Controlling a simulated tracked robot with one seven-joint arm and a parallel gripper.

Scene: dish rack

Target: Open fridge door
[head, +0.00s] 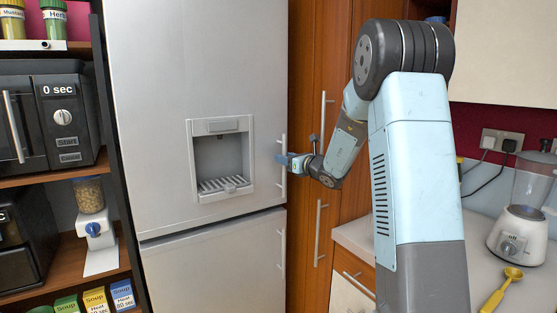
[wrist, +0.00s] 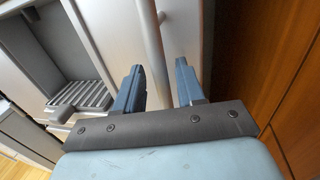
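The silver fridge's upper door (head: 160,100) is closed, with a dispenser recess (head: 222,160) in its front. Its vertical bar handle (head: 283,185) runs along the door's right edge. My gripper (head: 284,160) is at this handle, reaching from the right. In the wrist view, the handle (wrist: 153,40) passes between the two blue fingers of my gripper (wrist: 160,85). The fingers are apart, and a gap shows on each side of the bar. Whether either finger touches it is hard to tell.
The lower fridge door (head: 215,260) is closed and has its own handle (head: 281,248). Wooden cabinets (head: 305,80) stand right of the fridge. A counter with a blender (head: 522,215) and yellow spoon (head: 500,290) is at right. Shelves with a microwave (head: 45,115) are at left.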

